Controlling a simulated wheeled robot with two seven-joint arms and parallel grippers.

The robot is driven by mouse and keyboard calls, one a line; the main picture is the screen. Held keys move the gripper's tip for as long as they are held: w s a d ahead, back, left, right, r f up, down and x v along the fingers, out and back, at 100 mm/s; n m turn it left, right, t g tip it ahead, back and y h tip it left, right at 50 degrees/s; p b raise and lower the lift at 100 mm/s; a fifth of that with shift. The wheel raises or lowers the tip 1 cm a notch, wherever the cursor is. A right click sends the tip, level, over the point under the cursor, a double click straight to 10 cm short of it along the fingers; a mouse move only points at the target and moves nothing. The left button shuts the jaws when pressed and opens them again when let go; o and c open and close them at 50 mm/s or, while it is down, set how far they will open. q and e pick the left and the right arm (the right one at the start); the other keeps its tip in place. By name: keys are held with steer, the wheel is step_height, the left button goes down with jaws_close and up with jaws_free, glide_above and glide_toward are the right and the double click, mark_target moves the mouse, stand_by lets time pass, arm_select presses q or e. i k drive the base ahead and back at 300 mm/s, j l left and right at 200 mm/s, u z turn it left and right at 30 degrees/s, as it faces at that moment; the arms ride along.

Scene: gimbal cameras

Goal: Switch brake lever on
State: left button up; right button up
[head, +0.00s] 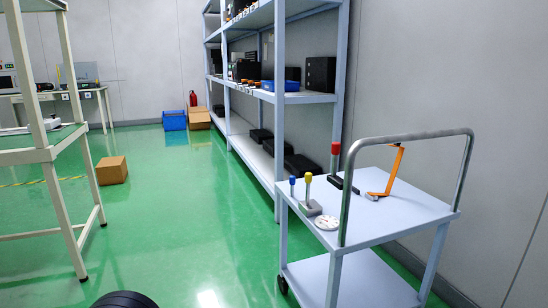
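A grey-topped cart (405,212) stands at the right and carries several lever-like parts. A red-topped lever (335,150) stands roughly upright near a black base (343,185). A yellow-topped lever (308,179) rises from a grey base (311,208). A small blue-topped lever (292,181) is just left of it. An orange angled arm (395,170) stands at the back of the cart top. I cannot tell which of these is the brake lever, or whether it is on or off. Neither of my grippers is in view.
The cart's metal handle (410,138) arches over its top. A white round dial (327,223) lies near the front edge. A tall shelf rack (281,125) stands behind. The green floor (190,220) is open at centre; a cardboard box (112,171) sits at left.

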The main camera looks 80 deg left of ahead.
mark_target(336, 146)
steer(key=u, duration=2.4)
